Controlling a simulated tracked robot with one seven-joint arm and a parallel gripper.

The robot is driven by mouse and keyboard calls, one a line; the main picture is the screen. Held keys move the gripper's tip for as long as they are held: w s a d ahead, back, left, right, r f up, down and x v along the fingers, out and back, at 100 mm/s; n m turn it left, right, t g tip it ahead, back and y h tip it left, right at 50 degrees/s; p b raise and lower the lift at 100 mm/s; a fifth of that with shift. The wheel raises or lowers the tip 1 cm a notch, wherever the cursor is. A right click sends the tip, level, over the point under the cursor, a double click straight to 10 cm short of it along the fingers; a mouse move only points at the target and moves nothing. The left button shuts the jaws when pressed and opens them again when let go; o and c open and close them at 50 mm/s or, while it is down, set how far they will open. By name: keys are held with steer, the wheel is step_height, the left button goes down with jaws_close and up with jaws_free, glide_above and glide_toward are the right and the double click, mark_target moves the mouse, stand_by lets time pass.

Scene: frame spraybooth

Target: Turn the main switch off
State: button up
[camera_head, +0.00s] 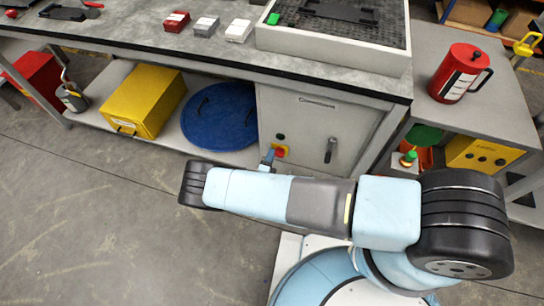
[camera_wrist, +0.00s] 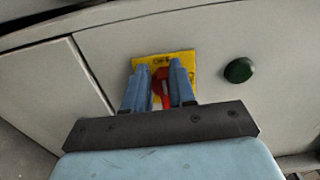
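The main switch is a red handle on a yellow plate (camera_head: 281,153) on the front of the grey cabinet under the bench. In the wrist view the red handle (camera_wrist: 161,88) shows upright, slightly tilted, between the two blue fingers of my gripper (camera_wrist: 160,80). The yellow plate (camera_wrist: 190,62) shows around the fingertips. The fingers stand apart on either side of the handle; whether they press on it cannot be seen. In the head view my gripper (camera_head: 268,158) is at the switch, largely hidden by my arm.
A dark green round button (camera_wrist: 239,70) sits right of the switch in the wrist view. The cabinet door has a dark handle (camera_head: 331,150). A blue round lid (camera_head: 220,117) and a yellow box (camera_head: 146,100) lie on the low shelf at left. The floor at left is clear.

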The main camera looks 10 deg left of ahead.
steer(key=o, duration=0.3)
steer(key=shift+d, duration=0.15)
steer(key=s+a, duration=0.1)
steer(key=s, duration=1.2)
steer(key=shift+s, duration=0.4)
